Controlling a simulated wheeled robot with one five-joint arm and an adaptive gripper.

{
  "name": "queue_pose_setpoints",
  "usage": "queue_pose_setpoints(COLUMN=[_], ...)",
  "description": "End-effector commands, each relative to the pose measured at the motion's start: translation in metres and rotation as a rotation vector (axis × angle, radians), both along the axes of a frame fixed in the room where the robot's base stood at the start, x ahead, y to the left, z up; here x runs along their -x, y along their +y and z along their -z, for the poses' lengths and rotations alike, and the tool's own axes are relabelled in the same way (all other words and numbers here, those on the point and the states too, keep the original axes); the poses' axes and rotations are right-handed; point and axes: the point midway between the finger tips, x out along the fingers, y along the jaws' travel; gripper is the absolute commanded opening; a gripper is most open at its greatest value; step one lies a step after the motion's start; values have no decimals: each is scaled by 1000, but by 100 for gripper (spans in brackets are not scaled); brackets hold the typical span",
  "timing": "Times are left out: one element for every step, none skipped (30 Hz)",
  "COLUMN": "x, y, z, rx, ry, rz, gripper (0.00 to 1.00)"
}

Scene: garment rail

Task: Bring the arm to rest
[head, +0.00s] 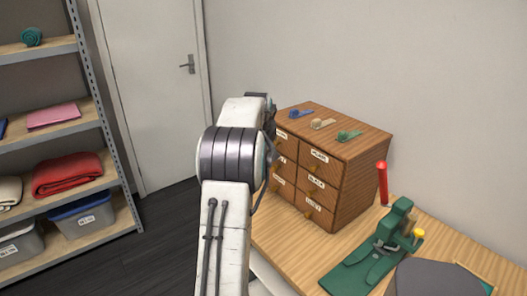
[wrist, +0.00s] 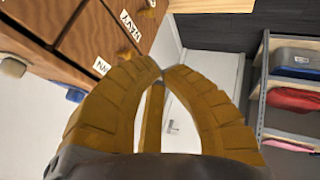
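My arm (head: 228,185) rises in the middle of the head view, its upper part bent beside the wooden drawer cabinet. My gripper is mostly hidden behind the arm there. In the wrist view my gripper (wrist: 162,72) shows ochre, ridged fingers curved inward, with their tips practically together. Nothing shows between the tips. The labelled drawer fronts of the cabinet (wrist: 95,35) are to the left of the fingers, and I see no clear contact with them.
The drawer cabinet (head: 358,190) stands on a wooden table (head: 285,245), with small coloured items on top. A green press-like tool (head: 380,250) and a red upright handle (head: 382,184) are at right. Shelves (head: 75,130) stand at left. A door (head: 155,90) is behind.

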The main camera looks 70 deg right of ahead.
Motion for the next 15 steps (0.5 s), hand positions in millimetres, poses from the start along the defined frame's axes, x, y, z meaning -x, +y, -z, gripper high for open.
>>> queue_pose_setpoints(x=[1,1,1,2,2,2,2,2,2,2,2,2,2,2,2], y=[3,4,6,7,8,9,9,10,10,11,11,11,11,11,11], z=[-4,-6,-8,-9,-10,-11,-12,-12,-13,-13,-14,-14,-14,-14,-14], rx=[0,0,1,1,0,0,0,0,-1,-1,-1,-1,-1,-1,-1], ry=[0,0,0,0,0,0,0,0,1,1,1,1,1,1,1], rz=[0,0,0,0,0,0,0,0,0,0,0,0,0,0,0], gripper=[0,0,0,0,0,0,0,0,0,0,0,0,0,0,0])
